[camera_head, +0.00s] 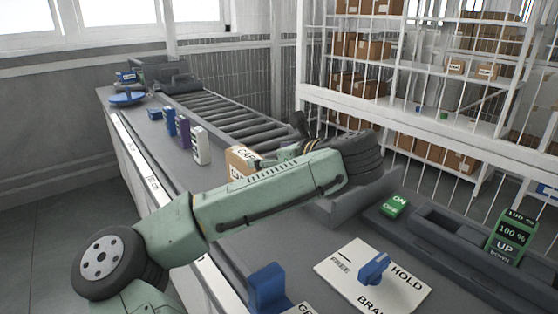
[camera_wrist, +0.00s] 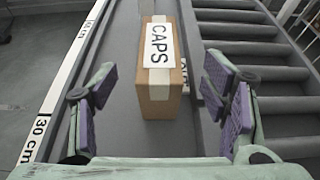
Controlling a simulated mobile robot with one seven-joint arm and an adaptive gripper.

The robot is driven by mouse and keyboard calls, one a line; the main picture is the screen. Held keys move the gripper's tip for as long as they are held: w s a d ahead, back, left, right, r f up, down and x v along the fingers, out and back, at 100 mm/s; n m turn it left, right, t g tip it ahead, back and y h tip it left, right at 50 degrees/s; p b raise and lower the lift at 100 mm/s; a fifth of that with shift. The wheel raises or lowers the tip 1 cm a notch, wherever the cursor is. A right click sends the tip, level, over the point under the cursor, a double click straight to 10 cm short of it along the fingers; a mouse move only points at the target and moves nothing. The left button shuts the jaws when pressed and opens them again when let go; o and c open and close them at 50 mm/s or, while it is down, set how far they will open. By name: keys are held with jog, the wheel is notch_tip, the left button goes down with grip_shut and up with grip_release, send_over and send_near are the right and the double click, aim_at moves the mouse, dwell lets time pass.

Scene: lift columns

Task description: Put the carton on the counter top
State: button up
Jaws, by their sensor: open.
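The carton is a brown box with white tape and a label reading CAPS. In the wrist view the carton (camera_wrist: 162,70) stands upright on the grey counter top (camera_wrist: 115,100), beside the roller conveyor. My gripper (camera_wrist: 163,100) is open, with its purple-padded fingers on the left and right of the picture. The carton lies ahead, between the fingers in the picture, with gaps on both sides; no contact shows. In the head view the carton (camera_head: 238,160) is partly hidden behind my green arm, and my gripper is mostly hidden there too.
A roller conveyor (camera_head: 228,118) runs along the right of the counter. White, purple and blue boxes (camera_head: 200,146) stand farther along it. A blue round dish (camera_head: 127,98) is at the far end. A HOLD/BRAKE panel (camera_head: 340,270) and a green UP/DOWN switch (camera_head: 512,236) are near.

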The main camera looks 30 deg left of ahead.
jog(key=shift+v, duration=1.5)
